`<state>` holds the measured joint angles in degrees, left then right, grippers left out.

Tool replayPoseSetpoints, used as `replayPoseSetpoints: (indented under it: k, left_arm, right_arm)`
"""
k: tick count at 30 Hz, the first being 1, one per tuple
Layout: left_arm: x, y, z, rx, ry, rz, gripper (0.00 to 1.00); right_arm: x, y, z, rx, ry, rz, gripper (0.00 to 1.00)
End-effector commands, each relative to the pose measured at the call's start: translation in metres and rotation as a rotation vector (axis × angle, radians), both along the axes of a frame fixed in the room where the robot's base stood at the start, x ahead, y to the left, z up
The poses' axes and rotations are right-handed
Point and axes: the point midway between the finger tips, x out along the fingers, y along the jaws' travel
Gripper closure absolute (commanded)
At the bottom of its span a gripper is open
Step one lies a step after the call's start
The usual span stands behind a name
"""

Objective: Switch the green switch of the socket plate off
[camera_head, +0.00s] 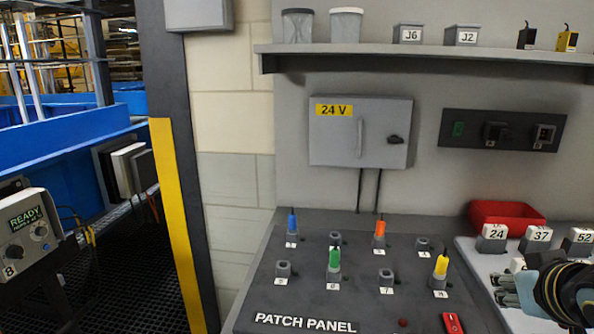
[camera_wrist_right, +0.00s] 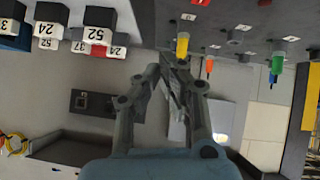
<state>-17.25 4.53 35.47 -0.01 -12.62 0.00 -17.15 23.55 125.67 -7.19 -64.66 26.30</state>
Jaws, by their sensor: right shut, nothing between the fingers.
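The dark socket plate (camera_head: 473,139) is on the grey back wall at the right, below the shelf. Its green switch (camera_head: 458,129) is at the plate's left end, with two sockets to its right. Whether the switch is on or off is too small to tell. My right gripper (camera_head: 503,288) is low at the right edge, well below and apart from the plate, shut and empty. In the right wrist view, which is upside down, its fingers (camera_wrist_right: 177,75) are together and the socket plate (camera_wrist_right: 96,118) shows beyond them; the green switch cannot be made out there. My left gripper is not in view.
The patch panel (camera_head: 290,302) with coloured plugs lies below. A grey 24 V cabinet (camera_head: 335,145) hangs left of the plate. A red bin (camera_head: 500,209) and numbered blocks (camera_head: 537,238) stand below the plate. The shelf (camera_head: 430,50) juts out above. The wall around the plate is clear.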

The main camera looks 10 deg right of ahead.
Motion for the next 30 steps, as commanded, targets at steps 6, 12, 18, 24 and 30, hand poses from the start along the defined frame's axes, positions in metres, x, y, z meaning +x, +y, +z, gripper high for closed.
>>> replayPoseSetpoints:
  k: [6, 12, 18, 24, 30]
  left_arm:
    - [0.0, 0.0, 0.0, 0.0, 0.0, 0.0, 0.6]
    - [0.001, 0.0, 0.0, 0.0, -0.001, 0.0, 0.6]
    - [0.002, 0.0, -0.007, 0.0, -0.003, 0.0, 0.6]
    - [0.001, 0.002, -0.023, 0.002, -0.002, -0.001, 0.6]
    - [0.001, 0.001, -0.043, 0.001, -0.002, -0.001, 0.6]
  right_arm:
    - [-0.086, 0.054, -0.035, 0.05, 0.271, 0.083, 1.0]
    - [-0.147, 0.088, -0.044, 0.095, 0.448, 0.168, 1.0]
    - [-0.177, 0.106, -0.07, 0.125, 0.559, 0.229, 1.0]
    - [-0.168, 0.1, -0.14, 0.13, 0.579, 0.219, 1.0]
    - [-0.168, 0.094, -0.23, 0.136, 0.607, 0.208, 1.0]
